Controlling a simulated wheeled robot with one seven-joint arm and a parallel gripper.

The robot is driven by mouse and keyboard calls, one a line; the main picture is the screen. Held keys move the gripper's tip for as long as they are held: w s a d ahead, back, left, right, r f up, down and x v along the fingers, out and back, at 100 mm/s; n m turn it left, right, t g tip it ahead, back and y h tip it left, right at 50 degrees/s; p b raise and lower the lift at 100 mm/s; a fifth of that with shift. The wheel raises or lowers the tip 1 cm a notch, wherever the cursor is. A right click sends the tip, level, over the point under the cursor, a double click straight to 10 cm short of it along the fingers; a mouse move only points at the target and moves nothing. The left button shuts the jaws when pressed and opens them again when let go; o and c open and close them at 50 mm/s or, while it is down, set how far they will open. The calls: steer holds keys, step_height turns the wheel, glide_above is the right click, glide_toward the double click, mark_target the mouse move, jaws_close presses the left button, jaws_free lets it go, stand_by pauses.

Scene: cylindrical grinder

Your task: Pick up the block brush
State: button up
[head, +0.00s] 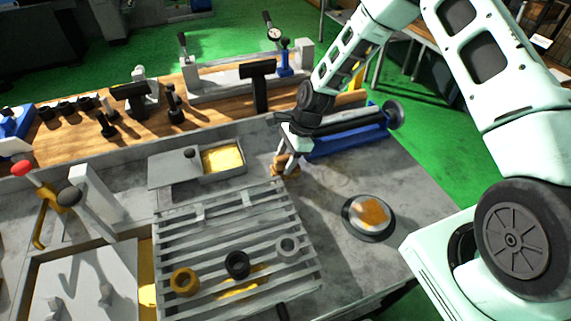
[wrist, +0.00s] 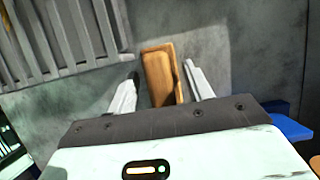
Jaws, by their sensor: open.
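The block brush (wrist: 160,68) is a tan wooden block lying on the grey metal table top. In the wrist view it lies between the two pale fingers of my gripper (wrist: 160,80), with a visible gap on each side; its near end is hidden by the gripper body. In the head view the brush (head: 291,170) shows as a small brown piece under my gripper (head: 285,158), partly covered by the fingers. My gripper is open and points down over it. I cannot tell how far the fingertips are above the table.
A slatted grey rack (head: 222,235) with several rings lies close to the left of the brush. A blue-based roller device (head: 345,140) stands behind right. A round dish (head: 368,217) with orange-brown contents is at right. A shallow tray (head: 222,158) sits at left. Bare table lies between brush and dish.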

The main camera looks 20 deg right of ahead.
jaws_close()
steer(key=shift+r, duration=0.15)
step_height(320, 180, up, 10)
steer(key=b, duration=0.3)
steer(key=shift+b, duration=0.3)
steer(key=c, duration=1)
jaws_free()
